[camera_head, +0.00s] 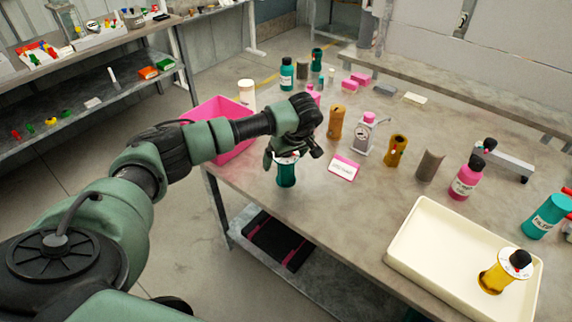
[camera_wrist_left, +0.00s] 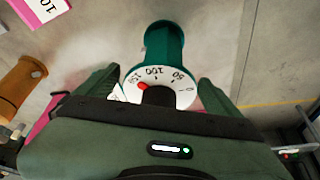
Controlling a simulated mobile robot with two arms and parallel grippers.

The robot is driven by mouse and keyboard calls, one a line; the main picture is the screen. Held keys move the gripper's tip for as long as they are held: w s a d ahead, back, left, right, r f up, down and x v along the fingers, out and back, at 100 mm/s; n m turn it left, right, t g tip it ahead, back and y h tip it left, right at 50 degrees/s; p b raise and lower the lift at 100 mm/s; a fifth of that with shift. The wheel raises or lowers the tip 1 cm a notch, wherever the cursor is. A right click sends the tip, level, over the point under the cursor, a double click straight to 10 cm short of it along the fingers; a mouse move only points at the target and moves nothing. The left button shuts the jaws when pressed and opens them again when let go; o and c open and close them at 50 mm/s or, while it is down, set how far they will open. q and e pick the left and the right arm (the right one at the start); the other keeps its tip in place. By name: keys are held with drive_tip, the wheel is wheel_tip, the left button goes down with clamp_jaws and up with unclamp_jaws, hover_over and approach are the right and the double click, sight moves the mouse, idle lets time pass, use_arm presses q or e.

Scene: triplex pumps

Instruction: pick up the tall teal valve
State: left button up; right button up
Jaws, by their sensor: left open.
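The tall teal valve (camera_head: 286,175) stands upright near the left edge of the table, with a white dial on its top. My left gripper (camera_head: 285,157) is right above it, pointing down. In the left wrist view the teal body of the valve (camera_wrist_left: 164,42) and its white dial with numbers and a red mark lie between the two spread fingers of the left gripper (camera_wrist_left: 158,85). The fingers are open, and a gap shows on each side of the dial. My wrist hides part of the dial. My right gripper is not in view.
A pink bin (camera_head: 232,145) is close on the left. A white and pink card (camera_head: 344,167) lies to the right of the valve. A cream tray (camera_head: 420,270) holds a yellow valve.

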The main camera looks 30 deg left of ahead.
use_arm(q)
drive_tip(key=shift+w+a+f, duration=0.15)
drive_tip(key=shift+a+f, duration=0.05)
drive_tip(key=shift+f, duration=0.45)
drive_tip(key=c, duration=1.9)
drive_tip(key=shift+r, duration=0.1)
